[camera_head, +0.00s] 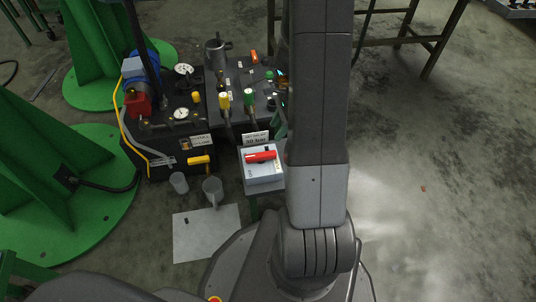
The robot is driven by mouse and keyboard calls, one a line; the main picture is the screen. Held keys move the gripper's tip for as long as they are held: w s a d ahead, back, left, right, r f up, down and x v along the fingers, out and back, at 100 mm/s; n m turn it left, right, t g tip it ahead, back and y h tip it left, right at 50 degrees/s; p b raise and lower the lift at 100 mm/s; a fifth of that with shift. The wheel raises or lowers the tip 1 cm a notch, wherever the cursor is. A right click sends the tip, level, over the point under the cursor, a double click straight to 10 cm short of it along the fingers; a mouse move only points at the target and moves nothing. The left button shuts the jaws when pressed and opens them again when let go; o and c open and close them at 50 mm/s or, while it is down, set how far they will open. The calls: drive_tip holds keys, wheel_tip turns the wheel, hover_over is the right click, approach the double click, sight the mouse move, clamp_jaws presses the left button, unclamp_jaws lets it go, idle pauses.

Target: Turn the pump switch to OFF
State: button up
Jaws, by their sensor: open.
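The likely pump switch is a red handle (260,157) on top of a light grey box (265,174). The handle lies nearly level across the box, left to right. Small dark markings on the box are too small to read, so I cannot tell ON from OFF. My grey arm rises just right of the box and runs out of the top of the picture. My gripper cannot be made out; it is out of the picture or hidden behind the arm.
A sign reading 30 bar (255,139) stands behind the box. Left are a black pump unit with gauges (181,114), a yellow handle (199,160) and two cups (212,190). Yellow (224,100) and green (249,97) valve handles stand behind.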

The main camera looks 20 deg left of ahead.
sight(262, 154)
drive_tip(key=b+x, duration=0.5)
drive_tip(key=x, duration=0.8)
drive_tip(key=shift+s+d+f, duration=0.1)
drive_tip(key=c, duration=1)
